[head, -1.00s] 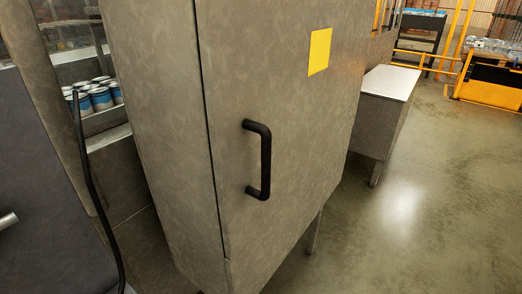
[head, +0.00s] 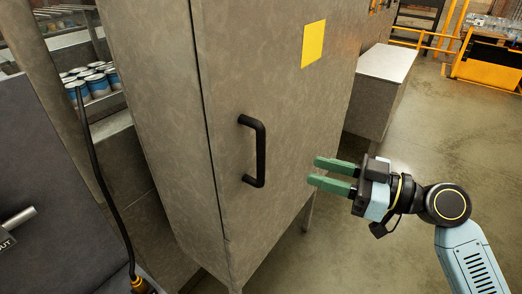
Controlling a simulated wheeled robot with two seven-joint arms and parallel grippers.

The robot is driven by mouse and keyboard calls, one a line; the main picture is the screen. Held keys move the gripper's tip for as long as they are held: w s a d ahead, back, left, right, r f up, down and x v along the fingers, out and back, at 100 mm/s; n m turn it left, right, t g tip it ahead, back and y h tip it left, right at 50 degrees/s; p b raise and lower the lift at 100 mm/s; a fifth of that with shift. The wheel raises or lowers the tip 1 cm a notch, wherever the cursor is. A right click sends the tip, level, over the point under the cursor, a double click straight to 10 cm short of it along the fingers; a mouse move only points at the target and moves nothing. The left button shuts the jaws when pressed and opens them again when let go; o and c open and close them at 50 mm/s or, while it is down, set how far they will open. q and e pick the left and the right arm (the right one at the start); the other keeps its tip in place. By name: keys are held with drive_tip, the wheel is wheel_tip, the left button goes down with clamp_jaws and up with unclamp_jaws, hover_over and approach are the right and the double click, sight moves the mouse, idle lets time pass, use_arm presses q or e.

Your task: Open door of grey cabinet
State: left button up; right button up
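The grey cabinet (head: 165,120) stands in the middle of the head view, its door (head: 275,85) shut flush with the frame. A black bar handle (head: 258,150) is fixed upright near the door's left edge. A yellow square (head: 313,44) is on the door's upper part. My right gripper (head: 312,171) has come in from the right; its two green fingers are apart with nothing between them. They point left toward the handle, a short way to its right, and do not touch it. My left gripper is out of the picture.
A lower grey cabinet (head: 385,62) with a pale top stands behind to the right. Shelves with several blue and white cans (head: 90,82) are at the left. A dark panel with a cable (head: 100,180) is at the near left. The floor (head: 440,130) at right is open.

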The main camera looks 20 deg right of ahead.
drive_tip(key=p, duration=0.4)
hover_over(261, 180)
drive_tip(key=shift+w+d, duration=0.15)
drive_tip(key=shift+d, duration=0.3)
drive_tip(key=shift+w+a, duration=0.3)
drive_tip(key=shift+a, duration=0.05)
clamp_jaws()
